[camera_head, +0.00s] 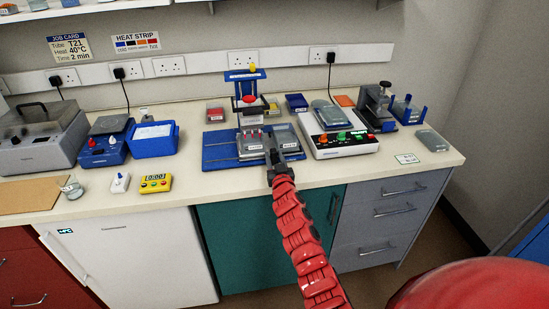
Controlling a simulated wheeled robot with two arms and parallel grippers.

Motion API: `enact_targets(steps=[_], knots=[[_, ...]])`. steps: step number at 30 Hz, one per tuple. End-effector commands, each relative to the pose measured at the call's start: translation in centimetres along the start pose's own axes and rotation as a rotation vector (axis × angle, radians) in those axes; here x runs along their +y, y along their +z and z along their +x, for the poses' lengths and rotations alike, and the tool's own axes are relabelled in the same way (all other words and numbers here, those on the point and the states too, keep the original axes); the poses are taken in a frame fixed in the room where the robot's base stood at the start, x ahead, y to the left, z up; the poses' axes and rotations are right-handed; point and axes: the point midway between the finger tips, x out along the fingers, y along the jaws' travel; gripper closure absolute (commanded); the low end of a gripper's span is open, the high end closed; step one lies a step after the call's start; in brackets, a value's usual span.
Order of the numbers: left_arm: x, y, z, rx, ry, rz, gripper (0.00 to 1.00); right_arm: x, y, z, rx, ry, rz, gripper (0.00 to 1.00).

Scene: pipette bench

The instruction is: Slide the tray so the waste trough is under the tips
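A blue tray base (218,153) with thin rails lies on the bench under a blue stand (247,76) with a yellow knob and a red round part. The pipette tips under the stand are too small to make out. A grey block (250,146) with several small pink-topped items sits on the tray. A grey open trough (287,136) is to its right. My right gripper (271,142) reaches over the tray's front, between the block and the trough. Its fingers are small and dark, so I cannot tell whether they touch anything. My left gripper is out of view.
A white console (342,146) with coloured knobs stands close on the right. A blue box (153,141), a yellow timer (155,183) and a grey lidded machine (35,143) are on the left. The bench front right of the tray is mostly clear.

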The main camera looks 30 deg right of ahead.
Motion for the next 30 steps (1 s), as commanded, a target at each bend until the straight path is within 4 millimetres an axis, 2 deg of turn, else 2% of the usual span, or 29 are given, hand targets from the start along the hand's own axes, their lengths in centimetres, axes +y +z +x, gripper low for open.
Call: enact_targets(steps=[1, 6, 30], knots=[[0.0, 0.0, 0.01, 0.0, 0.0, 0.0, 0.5, 0.0, -0.01, 0.0, 0.0, 0.0, 0.0, 0.7], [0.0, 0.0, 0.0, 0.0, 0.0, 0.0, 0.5, 0.01, -0.02, 0.0, 0.0, 0.0, 0.0, 1.0], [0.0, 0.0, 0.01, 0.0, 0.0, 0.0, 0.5, 0.01, -0.06, 0.0, 0.001, 0.0, 0.0, 1.0]])
